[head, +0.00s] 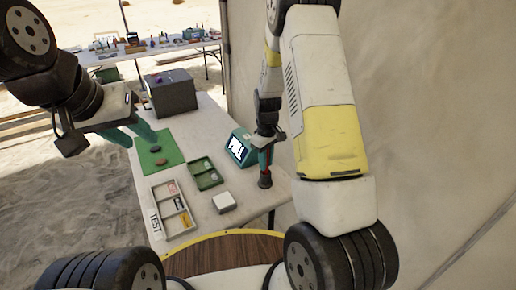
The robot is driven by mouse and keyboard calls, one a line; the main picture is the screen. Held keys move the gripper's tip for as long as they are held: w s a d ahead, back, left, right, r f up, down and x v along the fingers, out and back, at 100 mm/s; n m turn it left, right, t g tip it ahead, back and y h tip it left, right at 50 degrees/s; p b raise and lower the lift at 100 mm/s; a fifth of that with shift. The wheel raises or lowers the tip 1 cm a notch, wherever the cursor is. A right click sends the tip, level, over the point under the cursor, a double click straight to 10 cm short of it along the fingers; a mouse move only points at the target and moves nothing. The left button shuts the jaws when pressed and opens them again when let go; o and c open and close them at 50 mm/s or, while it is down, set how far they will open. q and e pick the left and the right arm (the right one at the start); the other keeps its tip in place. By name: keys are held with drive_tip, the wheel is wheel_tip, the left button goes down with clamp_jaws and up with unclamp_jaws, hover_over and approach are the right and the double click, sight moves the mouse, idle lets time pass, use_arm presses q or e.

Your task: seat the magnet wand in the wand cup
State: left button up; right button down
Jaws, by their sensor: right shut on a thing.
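The magnet wand (268,157) is a thin upright stick with some red, at the right side of the table in the head view. My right gripper (266,149) is shut on it, with teal fingers pointing down around it. The wand's upper part is hidden by the gripper. A dark round piece (265,182) at the wand's lower end looks like the wand cup. I cannot tell whether the wand's tip is inside it or just above it. My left gripper (138,135) is open and empty, its teal fingers apart above the green mat.
A teal box with a lit screen (238,149) stands just left of the wand. A green tray (206,180), a white "TEST" tray (153,205) and a white block (224,202) lie nearer. A grey box (171,92) stands behind.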

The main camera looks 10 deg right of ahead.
drive_tip(key=c, duration=1.3)
unclamp_jaws()
drive_tip(key=shift+f, duration=0.1)
wheel_tip(320, 180, up, 13)
drive_tip(key=shift+f, duration=0.2)
drive_tip(key=s+r+m+t, duration=0.2)
drive_tip(key=s+r, duration=0.4)
drive_tip(key=s, duration=0.2)
drive_tip(key=s+a+r+m+t+y, duration=0.1)
drive_tip(key=s+r+m+t, duration=0.1)
drive_tip(key=s+r, duration=0.5)
drive_tip(key=s+a+r+m+t+y, duration=0.1)
drive_tip(key=s+r+m+t, duration=0.1)
drive_tip(key=s+r, duration=0.4)
drive_tip(key=shift+s+a+r, duration=0.15)
drive_tip(key=shift+s, duration=1.45)
